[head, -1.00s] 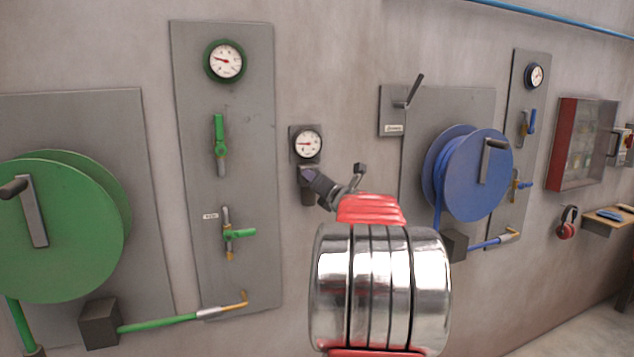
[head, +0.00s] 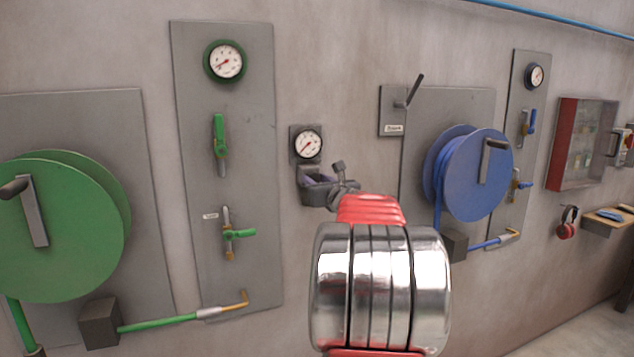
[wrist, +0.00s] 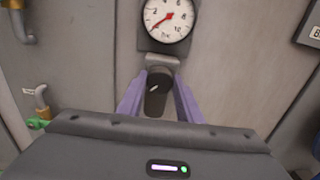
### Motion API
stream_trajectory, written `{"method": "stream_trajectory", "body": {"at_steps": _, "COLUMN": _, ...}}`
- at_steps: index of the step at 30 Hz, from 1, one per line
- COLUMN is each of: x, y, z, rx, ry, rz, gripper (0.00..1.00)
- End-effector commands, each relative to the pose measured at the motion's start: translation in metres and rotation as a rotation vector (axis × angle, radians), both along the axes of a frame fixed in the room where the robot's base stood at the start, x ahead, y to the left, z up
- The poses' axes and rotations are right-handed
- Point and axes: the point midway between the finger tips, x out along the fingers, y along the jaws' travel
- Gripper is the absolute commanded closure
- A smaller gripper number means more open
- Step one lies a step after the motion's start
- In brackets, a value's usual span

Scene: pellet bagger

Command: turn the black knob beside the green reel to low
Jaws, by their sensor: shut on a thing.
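The black knob (wrist: 158,92), with a short white mark on its face, sits below a white gauge (wrist: 168,16) in the wrist view. The purple fingers of my gripper (wrist: 160,95) are on either side of it, shut on it. In the head view my gripper (head: 317,183) is at the wall under the same small gauge (head: 307,143) and hides the knob. The gauge's red needle points down and left, near the low end of its scale. The green reel (head: 60,235) is on the left.
A grey panel (head: 250,120) with a green-rimmed gauge (head: 225,61) and green valve handles stands left of the knob. To the right are a grey lever plate (head: 392,118) and a blue reel (head: 475,175). Bare wall lies between the panels.

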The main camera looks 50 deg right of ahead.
Motion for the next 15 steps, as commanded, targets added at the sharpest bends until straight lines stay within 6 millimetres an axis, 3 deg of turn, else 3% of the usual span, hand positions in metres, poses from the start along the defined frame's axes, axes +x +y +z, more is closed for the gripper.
{"method": "stream_trajectory", "body": {"at_steps": 1, "x": -0.0003, "y": -0.0014, "z": -0.0085, "rx": 0.006, "ry": 0.013, "rz": -0.003, "gripper": 0.90}}
{"method": "stream_trajectory", "body": {"at_steps": 11, "x": -0.0006, "y": -0.0016, "z": -0.0087, "rx": 0.003, "ry": 0.015, "rz": -0.004, "gripper": 0.90}}
{"method": "stream_trajectory", "body": {"at_steps": 12, "x": -0.0006, "y": -0.0016, "z": -0.0087, "rx": 0.003, "ry": 0.015, "rz": -0.004, "gripper": 0.67}}
{"method": "stream_trajectory", "body": {"at_steps": 15, "x": -0.0006, "y": -0.0014, "z": -0.0075, "rx": 0.003, "ry": 0.012, "rz": -0.003, "gripper": 0.60}}
